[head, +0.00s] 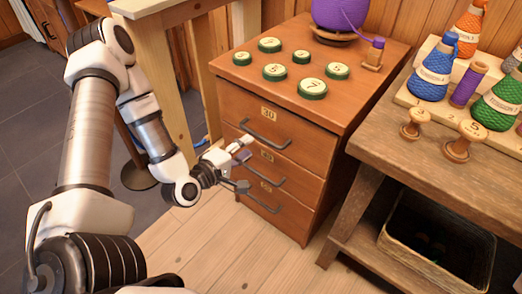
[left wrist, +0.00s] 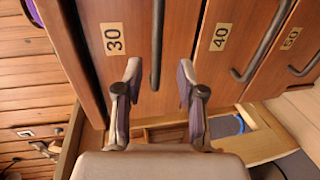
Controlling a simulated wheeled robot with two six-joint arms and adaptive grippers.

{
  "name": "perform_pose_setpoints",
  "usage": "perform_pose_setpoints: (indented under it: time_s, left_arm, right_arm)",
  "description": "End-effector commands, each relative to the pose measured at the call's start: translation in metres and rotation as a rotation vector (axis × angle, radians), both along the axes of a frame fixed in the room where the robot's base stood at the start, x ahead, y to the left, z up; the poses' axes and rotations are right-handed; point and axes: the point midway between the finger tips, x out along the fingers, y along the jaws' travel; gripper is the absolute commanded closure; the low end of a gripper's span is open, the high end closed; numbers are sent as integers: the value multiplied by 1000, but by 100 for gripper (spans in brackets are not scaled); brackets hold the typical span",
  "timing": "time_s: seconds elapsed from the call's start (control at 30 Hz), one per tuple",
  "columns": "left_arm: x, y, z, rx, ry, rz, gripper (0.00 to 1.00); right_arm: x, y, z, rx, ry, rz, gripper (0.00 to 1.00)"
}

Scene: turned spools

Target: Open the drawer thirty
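Drawer thirty (head: 278,135) is the top drawer of a brown wooden cabinet, and it looks shut. Its number plate (head: 268,113) reads 30, which also shows in the left wrist view (left wrist: 112,39). Its dark bar handle (head: 266,137) runs along the front below the plate. My left gripper (head: 243,163) is open and empty in front of the cabinet, beside the handle. In the left wrist view the handle (left wrist: 157,45) lies between the lines of the two spread fingers (left wrist: 158,92), beyond their tips. Contact is not visible. My right gripper is not in view.
Drawers forty (left wrist: 222,38) and fifty (left wrist: 290,38) lie below, with similar handles. Several round green-edged discs (head: 312,89) and a purple spool stand (head: 373,55) sit on the cabinet top. A wooden bench (head: 405,155) with yarn cones and a dark basket (head: 440,245) stand at right.

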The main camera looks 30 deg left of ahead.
Motion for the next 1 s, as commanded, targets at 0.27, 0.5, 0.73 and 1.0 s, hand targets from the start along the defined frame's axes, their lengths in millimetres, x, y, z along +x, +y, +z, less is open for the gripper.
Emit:
perform_pose_setpoints:
  time_s: [0.27,0.5,0.73,1.0]
  left_arm:
    - [50,-6,-9,9,-2,-7,61]
    - [71,-7,-13,6,4,-3,61]
    - [70,-6,-12,6,4,-2,82]
    - [70,-6,-13,6,4,-2,100]
  right_arm:
    - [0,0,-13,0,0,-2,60]
    - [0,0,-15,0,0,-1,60]
    - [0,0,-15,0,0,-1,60]
    - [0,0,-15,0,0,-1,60]
